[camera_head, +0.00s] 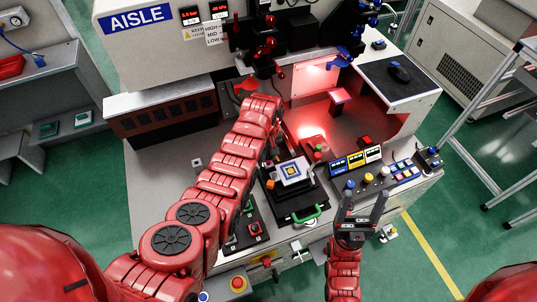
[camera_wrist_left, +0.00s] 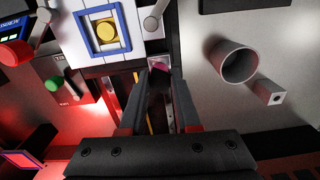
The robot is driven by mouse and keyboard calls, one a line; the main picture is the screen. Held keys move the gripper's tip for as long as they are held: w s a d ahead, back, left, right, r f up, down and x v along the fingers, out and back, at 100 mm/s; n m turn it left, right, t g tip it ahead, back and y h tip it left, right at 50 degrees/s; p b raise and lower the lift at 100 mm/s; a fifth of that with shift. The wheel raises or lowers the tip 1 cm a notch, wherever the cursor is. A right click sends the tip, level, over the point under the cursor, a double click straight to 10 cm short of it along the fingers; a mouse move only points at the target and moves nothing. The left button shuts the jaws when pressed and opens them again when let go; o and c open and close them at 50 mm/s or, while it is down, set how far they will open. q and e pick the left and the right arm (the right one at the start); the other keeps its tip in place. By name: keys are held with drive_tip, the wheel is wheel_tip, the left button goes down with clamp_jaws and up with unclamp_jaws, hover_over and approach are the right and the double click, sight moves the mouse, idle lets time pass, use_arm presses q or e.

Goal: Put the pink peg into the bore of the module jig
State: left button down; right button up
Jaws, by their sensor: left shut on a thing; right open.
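The pink peg (camera_wrist_left: 160,67) shows as a small pink end between the fingertips of my left gripper (camera_wrist_left: 160,78), which is shut on it. Most of the peg is hidden by the fingers. The module jig has a white top plate with a blue square frame and a yellow round centre (camera_wrist_left: 106,31); this plate also shows in the head view (camera_head: 292,171). The left fingertips are just beside the plate's edge. Whether they touch it I cannot tell. In the head view my left gripper is mostly hidden by its arm. My right gripper (camera_head: 362,208) is open and empty, at the front right of the bench.
A grey hollow tube (camera_wrist_left: 236,62) and a small square post (camera_wrist_left: 267,92) stand beside the jig. A green handle (camera_head: 305,215) is at the jig's front. A button panel (camera_head: 376,178) lies to its right. A red-lit recess (camera_head: 318,100) is behind.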

use_arm(q)
drive_tip(key=shift+f+b, duration=0.6)
drive_tip(key=shift+f, duration=0.2)
drive_tip(key=c, duration=0.5)
unclamp_jaws()
drive_tip(key=shift+c, duration=0.2)
